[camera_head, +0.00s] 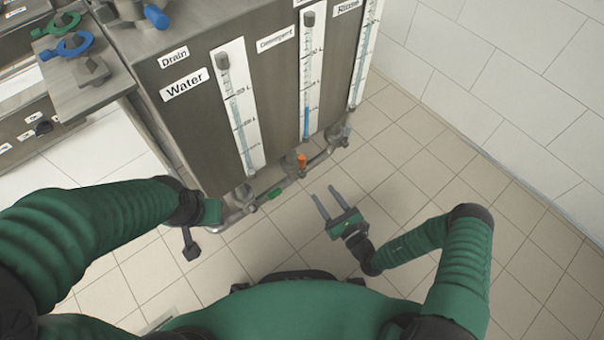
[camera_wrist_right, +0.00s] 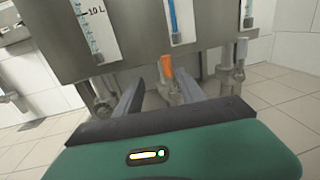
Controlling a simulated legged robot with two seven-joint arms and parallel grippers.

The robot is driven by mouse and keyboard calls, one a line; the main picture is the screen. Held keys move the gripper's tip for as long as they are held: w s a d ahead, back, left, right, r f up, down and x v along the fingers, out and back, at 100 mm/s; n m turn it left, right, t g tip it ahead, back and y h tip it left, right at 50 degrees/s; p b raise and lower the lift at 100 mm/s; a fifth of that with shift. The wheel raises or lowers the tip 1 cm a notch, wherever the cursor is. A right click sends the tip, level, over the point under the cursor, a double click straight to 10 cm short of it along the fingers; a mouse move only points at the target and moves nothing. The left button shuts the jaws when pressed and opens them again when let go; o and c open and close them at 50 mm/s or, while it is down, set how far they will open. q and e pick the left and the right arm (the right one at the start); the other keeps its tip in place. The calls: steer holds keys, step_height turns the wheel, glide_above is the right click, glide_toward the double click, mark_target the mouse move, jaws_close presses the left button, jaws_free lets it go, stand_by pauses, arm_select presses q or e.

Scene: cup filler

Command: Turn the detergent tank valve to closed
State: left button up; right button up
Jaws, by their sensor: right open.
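The detergent tank valve has an orange handle (camera_head: 302,160) below the middle gauge, whose label appears to read Detergent. In the right wrist view the orange handle (camera_wrist_right: 167,66) points upward from its fitting, slightly tilted. My right gripper (camera_head: 323,191) is open and empty, in front of and below the valve. In the right wrist view its two fingers (camera_wrist_right: 160,82) are spread, with the orange handle seen beyond the gap and apart from them. My left gripper (camera_head: 203,215) is near the tank's lower left corner, left of the valves; its fingers are not clearly visible.
The steel tank cabinet (camera_head: 180,120) carries Water, Detergent and Rinse gauges. A green valve handle (camera_head: 275,193) is on the lower left pipe. A grey valve handle (camera_wrist_right: 241,50) is right of the orange one. Tiled floor is clear at right.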

steer(key=shift+m+t+h, duration=0.3)
steer(key=shift+m+h, duration=0.1)
steer(key=b+x, duration=0.3)
steer(key=x, duration=0.2)
steer(key=f+b+x, duration=0.1)
steer(key=b+x, duration=0.1)
steer(key=x, duration=0.3)
steer(key=b+x, duration=0.3)
steer(key=x, duration=0.3)
steer(key=shift+w+d+f+b, duration=0.1)
steer(key=shift+d+f+b, duration=0.1)
steer(key=shift+f+b, duration=0.15)
steer(key=shift+w+a+r, duration=0.1)
steer(key=shift+w+r, duration=0.1)
steer(key=shift+w, duration=0.15)
arm_select(q)
steer(key=s+x, duration=0.2)
steer(key=x, duration=0.7)
steer(key=shift+f, duration=0.2)
arm_select(e)
jaws_close()
